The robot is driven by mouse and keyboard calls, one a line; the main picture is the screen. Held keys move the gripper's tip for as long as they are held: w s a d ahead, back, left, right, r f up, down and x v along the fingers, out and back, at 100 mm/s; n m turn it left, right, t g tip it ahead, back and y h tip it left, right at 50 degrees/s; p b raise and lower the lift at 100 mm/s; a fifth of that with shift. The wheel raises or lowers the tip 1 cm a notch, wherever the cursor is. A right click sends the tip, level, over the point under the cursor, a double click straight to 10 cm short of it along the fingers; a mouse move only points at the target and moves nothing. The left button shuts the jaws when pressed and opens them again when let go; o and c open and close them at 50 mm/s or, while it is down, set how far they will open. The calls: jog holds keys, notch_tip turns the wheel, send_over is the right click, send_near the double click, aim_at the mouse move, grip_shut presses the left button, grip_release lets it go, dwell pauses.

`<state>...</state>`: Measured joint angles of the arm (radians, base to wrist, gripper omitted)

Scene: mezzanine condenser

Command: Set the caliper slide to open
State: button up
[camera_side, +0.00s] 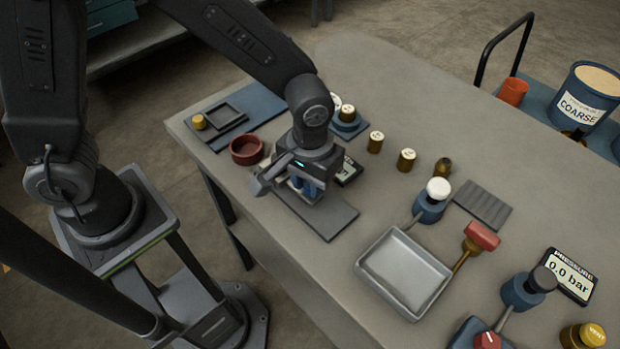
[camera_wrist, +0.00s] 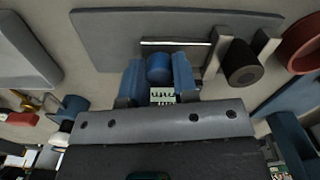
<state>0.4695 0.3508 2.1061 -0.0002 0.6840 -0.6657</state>
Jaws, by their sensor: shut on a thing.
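The caliper slide shows in the wrist view as a blue rounded knob (camera_wrist: 158,67) between my fingers, with a pale, marked strip (camera_wrist: 162,96) just below it. My gripper (camera_wrist: 157,80) has two blue fingers, one on each side of the knob, and is shut on it. In the side view my gripper (camera_side: 304,188) points down over a grey mat (camera_side: 335,219). There its body hides most of the caliper, and I cannot read the slide's position. A thin bright bar (camera_wrist: 175,43) lies on the mat beyond the knob in the wrist view.
A dark cylinder (camera_wrist: 242,66) sits in a grey holder beside the fingers. Several brass weights, including one (camera_side: 375,142), and a grey tray (camera_side: 404,272) are to the right. The table's front edge is near.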

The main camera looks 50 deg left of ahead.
grip_shut()
jog(key=shift+d, duration=1.55)
jog(key=o, duration=0.8)
grip_release()
jog(key=shift+r, duration=0.15)
notch_tip(320, 180, up, 14)
jog(key=shift+f, duration=0.2)
